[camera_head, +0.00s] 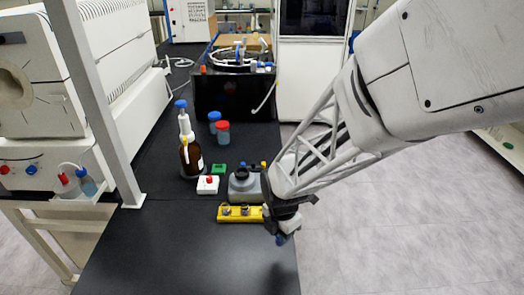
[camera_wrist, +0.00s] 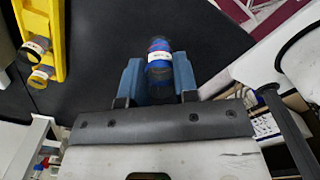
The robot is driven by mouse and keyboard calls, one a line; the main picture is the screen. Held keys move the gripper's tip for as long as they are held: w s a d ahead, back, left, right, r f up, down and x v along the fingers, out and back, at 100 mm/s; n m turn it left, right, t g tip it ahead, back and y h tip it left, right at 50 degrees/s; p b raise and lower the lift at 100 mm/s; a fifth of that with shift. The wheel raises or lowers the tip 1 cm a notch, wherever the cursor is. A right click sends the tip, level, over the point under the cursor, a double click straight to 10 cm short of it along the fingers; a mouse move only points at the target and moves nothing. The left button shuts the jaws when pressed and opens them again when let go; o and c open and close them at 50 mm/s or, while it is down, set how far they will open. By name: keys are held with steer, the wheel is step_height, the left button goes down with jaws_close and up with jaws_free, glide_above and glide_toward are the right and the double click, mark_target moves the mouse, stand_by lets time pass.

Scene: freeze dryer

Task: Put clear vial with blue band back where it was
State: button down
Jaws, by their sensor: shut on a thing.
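The clear vial with the blue band (camera_wrist: 158,60) is between the blue fingers of my gripper (camera_wrist: 158,80) in the wrist view, and the gripper is shut on it. In the head view my gripper (camera_head: 284,238) is over the right front part of the black bench, just right of the yellow rack, and the vial is hard to make out there. The yellow rack (camera_head: 226,216) holds vials in the head view. The rack also shows at the upper left of the wrist view (camera_wrist: 56,30), with two dark-capped vials (camera_wrist: 38,46) in it.
A grey device with a dark round opening (camera_head: 243,187) stands behind the rack. A white block with a red top (camera_head: 208,185), a green block (camera_head: 219,169) and a brown bottle (camera_head: 191,158) stand farther left. The front of the bench (camera_head: 180,260) is clear.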

steer(key=w+a, duration=0.1)
steer(key=w, duration=0.3)
steer(key=w+a+f, duration=0.1)
steer(key=w, duration=0.4)
steer(key=w+a, duration=0.1)
steer(key=w, duration=0.4)
steer(key=shift+w+a+f, duration=0.2)
steer(key=shift+a, duration=0.2)
steer(key=shift+w, duration=0.1)
steer(key=shift+w+a, duration=0.1)
steer(key=shift+w, duration=0.1)
steer(key=shift+w+f, duration=0.1)
steer(key=shift+f, duration=1.7)
steer(key=shift+f, duration=0.15)
steer(key=c, duration=0.9)
jaws_free()
step_height(320, 180, up, 12)
steer(key=shift+r, duration=0.15)
